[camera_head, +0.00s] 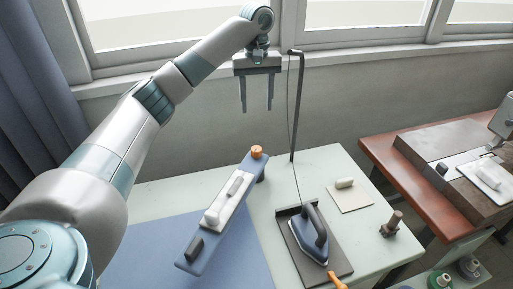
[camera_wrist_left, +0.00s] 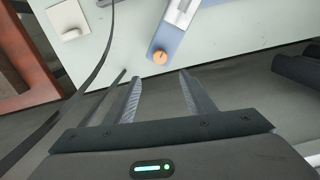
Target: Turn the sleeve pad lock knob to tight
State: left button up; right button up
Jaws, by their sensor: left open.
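The sleeve pad (camera_head: 227,211) is a long narrow blue board on the pale green table, with a white piece lying along its top. An orange lock knob (camera_head: 257,152) sits at its far end. The knob also shows in the left wrist view (camera_wrist_left: 160,57), just beyond the fingers. Which way the knob is turned is too small to tell. My left gripper (camera_head: 257,108) hangs with fingers pointing down, above and behind the knob, near the window wall. Its fingers (camera_wrist_left: 160,78) are apart with nothing between them. My right gripper is not in view.
An iron (camera_head: 315,238) rests on a dark plate right of the pad. A thin dark post (camera_head: 295,110) with a cord stands close right of my left gripper. A white handled block (camera_head: 345,184) lies at the table's right. A red-brown table (camera_head: 392,160) stands further right.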

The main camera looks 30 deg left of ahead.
aim_at(256, 148)
pick_arm(q)
notch_tip(256, 148, down, 17)
jog(key=p, duration=0.3)
jog(key=shift+f+p, duration=0.2)
jog(key=shift+p, duration=0.1)
dwell(0.3)
jog(key=c, duration=1.1)
